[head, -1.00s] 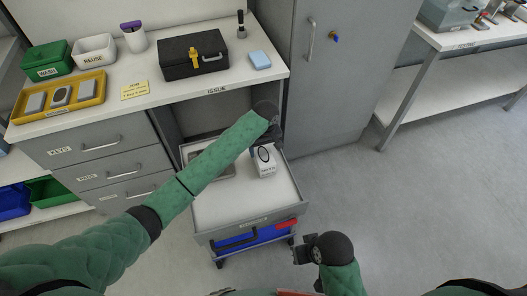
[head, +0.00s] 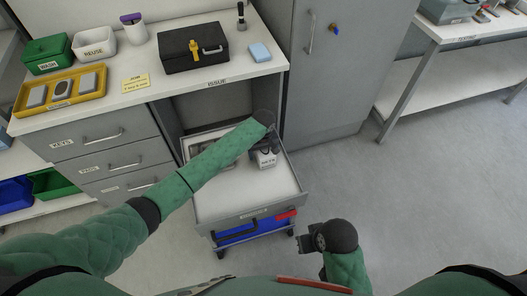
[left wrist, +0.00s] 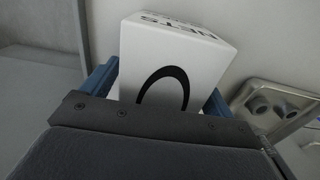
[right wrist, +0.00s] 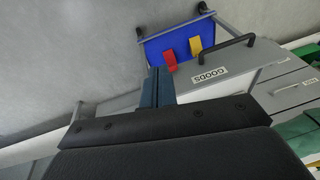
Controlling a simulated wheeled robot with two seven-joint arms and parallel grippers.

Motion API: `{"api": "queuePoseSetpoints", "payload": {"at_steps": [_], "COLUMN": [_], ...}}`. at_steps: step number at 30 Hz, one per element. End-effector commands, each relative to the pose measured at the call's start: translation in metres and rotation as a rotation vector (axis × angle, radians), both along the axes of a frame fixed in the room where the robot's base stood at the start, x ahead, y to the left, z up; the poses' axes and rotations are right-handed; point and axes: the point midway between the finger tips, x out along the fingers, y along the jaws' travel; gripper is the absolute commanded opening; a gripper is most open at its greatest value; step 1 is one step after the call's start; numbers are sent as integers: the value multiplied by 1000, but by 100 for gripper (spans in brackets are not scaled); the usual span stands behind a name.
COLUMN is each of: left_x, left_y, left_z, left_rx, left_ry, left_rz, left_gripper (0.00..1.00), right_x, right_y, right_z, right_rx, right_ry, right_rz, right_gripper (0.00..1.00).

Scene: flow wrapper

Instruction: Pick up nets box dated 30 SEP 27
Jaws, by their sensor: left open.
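A white nets box (head: 266,160) with black lettering stands in the open grey drawer (head: 240,200). In the left wrist view the nets box (left wrist: 180,50) shows the word NETS and a black oval ring; no date is readable. My left gripper (head: 265,137) is over the box and hides its upper part in the head view. In the left wrist view its blue fingers stand open, one on each side of the box; I cannot tell whether they touch it. My right gripper (head: 304,243) is in front of the drawer, its fingers together and empty.
A metal tray (head: 208,155) with round recesses lies beside the box in the drawer. A grey cabinet (head: 325,80) stands right of the drawer. Floor to the right is clear.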

Motion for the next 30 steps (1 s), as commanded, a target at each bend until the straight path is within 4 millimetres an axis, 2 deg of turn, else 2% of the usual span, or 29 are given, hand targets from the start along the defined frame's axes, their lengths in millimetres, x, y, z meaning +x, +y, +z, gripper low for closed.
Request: {"api": "queuePoseSetpoints", "payload": {"at_steps": [2, 9, 19, 23, 26, 30], "left_x": [0, 0, 0, 0, 1, -27], "left_y": [0, 0, 0, -1, -1, -7], "left_z": [0, 0, 4, 18, 37, 55], "left_rx": [0, 0, 0, -2, -3, -3], "left_ry": [0, 0, 0, -2, -2, 1], "left_rz": [0, 0, 0, -1, 0, -2], "left_gripper": [83, 37, 37, 37, 37, 37], "right_x": [0, 0, 1, 3, 5, 6], "right_y": [0, 1, 1, 3, 7, 14], "right_z": [0, 0, 0, -2, -6, -10], "right_rx": [0, 1, 3, 9, 16, 28], "right_ry": [0, -2, -5, -16, -26, -37], "right_rz": [0, 1, 1, 2, 5, 13], "right_gripper": [0, 0, 0, 0, 0, 0]}}
